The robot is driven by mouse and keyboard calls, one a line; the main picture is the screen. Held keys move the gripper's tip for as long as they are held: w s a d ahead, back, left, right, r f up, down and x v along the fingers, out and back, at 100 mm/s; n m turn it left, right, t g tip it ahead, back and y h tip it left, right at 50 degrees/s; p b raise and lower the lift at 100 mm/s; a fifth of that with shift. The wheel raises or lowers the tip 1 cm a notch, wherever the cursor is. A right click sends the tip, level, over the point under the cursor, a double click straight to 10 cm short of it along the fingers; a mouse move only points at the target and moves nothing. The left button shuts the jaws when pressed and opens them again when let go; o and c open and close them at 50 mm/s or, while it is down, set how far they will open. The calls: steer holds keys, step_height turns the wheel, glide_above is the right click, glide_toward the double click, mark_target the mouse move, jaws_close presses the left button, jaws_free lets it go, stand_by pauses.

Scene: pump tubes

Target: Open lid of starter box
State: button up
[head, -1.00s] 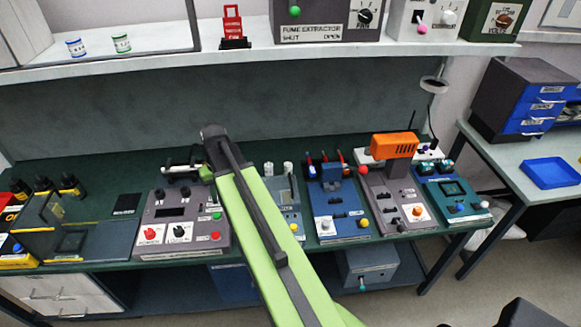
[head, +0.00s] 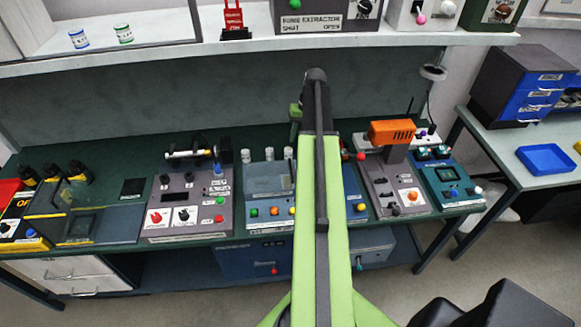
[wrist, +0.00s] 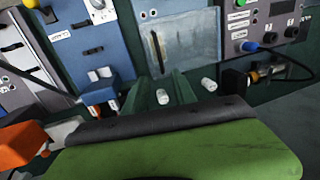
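The unit I take for the starter box (head: 268,211) is a grey-blue box near the bench middle, with coloured buttons along its front; its label is too small to read. Its pale, see-through lid (head: 268,178) lies shut. The lid also shows in the wrist view (wrist: 190,45), with a dark handle-like bar on it. My green and black arm reaches over the bench just right of the box. My gripper (wrist: 162,84) shows two dark green fingers, apart and empty, pointing toward the box's edge. In the head view the fingertips are hidden.
White cylinders (head: 246,156) stand behind the box. A grey panel with knobs (head: 187,205) is on its left, and a blue unit (head: 355,190) is partly hidden by my arm. An orange tool (head: 392,132) stands farther right. A shelf (head: 150,52) runs above the bench.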

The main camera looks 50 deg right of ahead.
steer(key=f+b, duration=0.4)
steer(key=w+a+f+b, duration=0.1)
steer(key=f+b, duration=0.3)
steer(key=f, duration=0.1)
steer(key=a+f+b, duration=0.1)
steer(key=f+b, duration=0.3)
steer(key=shift+w+f, duration=0.2)
steer(key=shift+w, duration=0.2)
steer(key=shift+r, duration=0.1)
jaws_close()
